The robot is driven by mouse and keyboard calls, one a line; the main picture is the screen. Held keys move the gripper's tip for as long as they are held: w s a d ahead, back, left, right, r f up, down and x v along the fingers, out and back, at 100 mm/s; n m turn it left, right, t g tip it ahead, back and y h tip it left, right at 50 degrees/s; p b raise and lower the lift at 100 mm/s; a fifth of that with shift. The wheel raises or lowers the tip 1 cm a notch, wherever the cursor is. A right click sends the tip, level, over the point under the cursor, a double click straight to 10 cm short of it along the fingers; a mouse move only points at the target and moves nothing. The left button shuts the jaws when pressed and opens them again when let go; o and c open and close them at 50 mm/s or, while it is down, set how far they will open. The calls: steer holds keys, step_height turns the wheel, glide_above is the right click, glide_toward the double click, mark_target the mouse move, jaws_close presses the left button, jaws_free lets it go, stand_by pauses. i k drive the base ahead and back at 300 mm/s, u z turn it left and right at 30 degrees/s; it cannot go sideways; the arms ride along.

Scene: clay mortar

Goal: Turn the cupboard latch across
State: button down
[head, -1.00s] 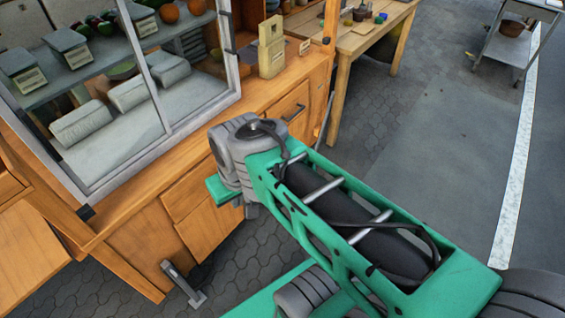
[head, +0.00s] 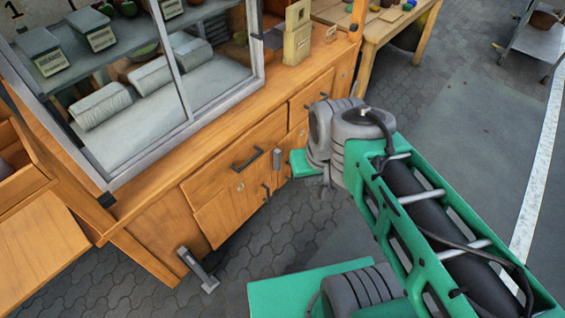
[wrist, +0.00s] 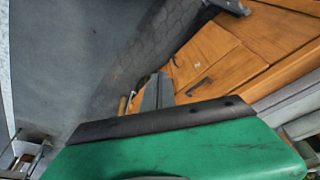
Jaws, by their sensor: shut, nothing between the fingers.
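The wooden cupboard (head: 235,200) stands left of my arm in the head view. A small grey upright piece (head: 277,158) shows at its front, between the drawer handle and my wrist; it looks like the latch, standing upright, but I cannot be sure. My gripper (wrist: 158,80) shows in the wrist view as two grey fingers close together beyond the black edge of my green hand, shut and empty. It points at the cupboard front. In the head view its fingers are mostly hidden by my wrist. I cannot tell whether they touch the latch.
A drawer handle (head: 247,158) and door handles (head: 266,192) stick out of the cupboard front. A glass case (head: 185,75) stands on top. A grey foot piece (head: 197,270) sits low at the left. A wooden table (head: 345,22) is behind; open paving lies to the right.

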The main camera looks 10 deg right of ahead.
mark_target(277, 153)
steer(key=u, duration=2.3)
steer(key=k, duration=1.05)
steer(key=z, duration=1.65)
steer(key=i, duration=0.5)
